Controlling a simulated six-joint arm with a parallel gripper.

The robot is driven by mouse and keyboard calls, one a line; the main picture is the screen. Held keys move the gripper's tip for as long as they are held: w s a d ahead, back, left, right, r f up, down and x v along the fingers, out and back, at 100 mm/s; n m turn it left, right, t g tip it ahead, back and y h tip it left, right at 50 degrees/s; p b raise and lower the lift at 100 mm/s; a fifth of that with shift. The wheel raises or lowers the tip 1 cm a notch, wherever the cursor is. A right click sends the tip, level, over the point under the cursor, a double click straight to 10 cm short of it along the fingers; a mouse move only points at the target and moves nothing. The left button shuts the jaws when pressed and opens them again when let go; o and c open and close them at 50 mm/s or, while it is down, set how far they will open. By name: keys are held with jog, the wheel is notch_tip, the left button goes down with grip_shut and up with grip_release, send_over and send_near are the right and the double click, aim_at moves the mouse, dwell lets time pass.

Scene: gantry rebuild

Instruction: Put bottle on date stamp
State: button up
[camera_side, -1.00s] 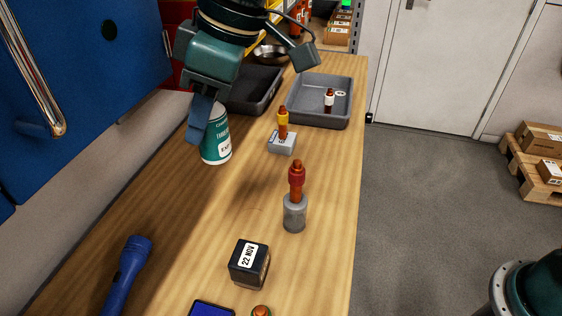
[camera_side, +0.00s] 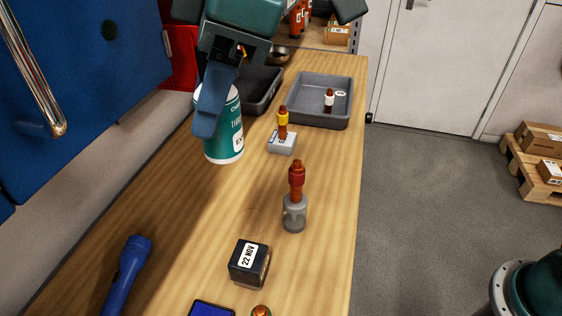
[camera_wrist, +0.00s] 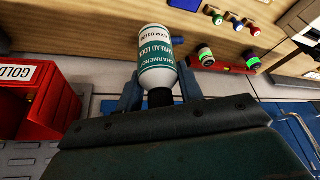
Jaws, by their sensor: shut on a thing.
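My gripper (camera_side: 212,112) is shut on a teal and white labelled bottle (camera_side: 229,139), held upright or nearly so above the left part of the bench. In the wrist view the bottle (camera_wrist: 157,58) sits between the two blue fingers. One finger covers part of it in the side view. The date stamp (camera_side: 249,263) is a dark block with a white "22 NOV" label, standing on the bench nearer the side camera, below and right of the bottle. The bottle and date stamp are well apart.
A hand stamp (camera_side: 295,206) with a red handle stands behind the date stamp, and a yellow-topped one (camera_side: 282,141) farther back. A blue torch (camera_side: 127,272) lies at left, and a blue pad (camera_side: 212,309) at the front. A grey tray (camera_side: 318,116) holds small items.

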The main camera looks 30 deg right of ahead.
jog(key=shift+s+d+r+n, duration=0.15)
jog(key=shift+s+r+n, duration=0.25)
jog(key=shift+s+r, duration=0.4)
jog(key=shift+f, duration=0.15)
jog(key=shift+f, duration=0.1)
send_over(244, 256)
notch_tip(244, 256, down, 16)
jog(key=shift+r, duration=0.2)
jog(key=shift+f, duration=0.1)
jog(key=shift+f, duration=2)
jog(key=shift+f, duration=0.1)
jog(key=o, duration=1)
